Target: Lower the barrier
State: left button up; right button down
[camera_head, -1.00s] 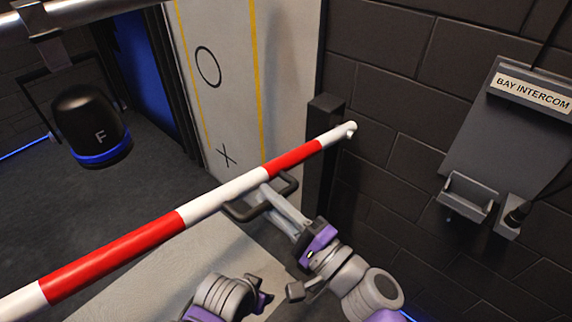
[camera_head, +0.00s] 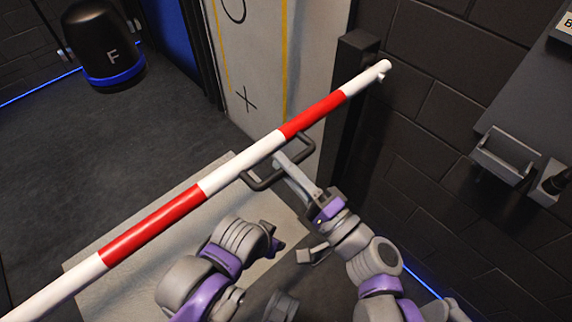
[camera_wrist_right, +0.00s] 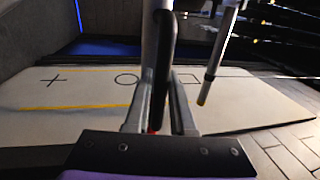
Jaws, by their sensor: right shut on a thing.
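The barrier is a red-and-white striped pole (camera_head: 245,165) that slants across the head view from lower left to upper right. Its far white tip is beside a dark post (camera_head: 340,110). A dark loop handle (camera_head: 262,180) is on its underside. My right gripper (camera_head: 283,160) is shut on this handle, below the pole. In the right wrist view, the dark handle bar (camera_wrist_right: 164,60) stands between the two fingers of my right gripper (camera_wrist_right: 162,110). My left arm shows at the bottom of the head view, but I cannot make out its gripper fingers.
A pale panel (camera_head: 265,50) with yellow lines and black marks stands behind the barrier. A black dome marked F (camera_head: 105,40) is at upper left. A grey wall unit with a small holder (camera_head: 503,155) is at right. A pale slab (camera_head: 165,215) lies below the pole.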

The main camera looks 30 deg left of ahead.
jog(key=c, duration=0.8)
grip_release()
jog(key=shift+f, duration=0.35)
jog(key=shift+r, duration=0.1)
jog(key=p+v, duration=0.1)
jog(key=v, duration=1)
jog(key=shift+w, duration=0.1)
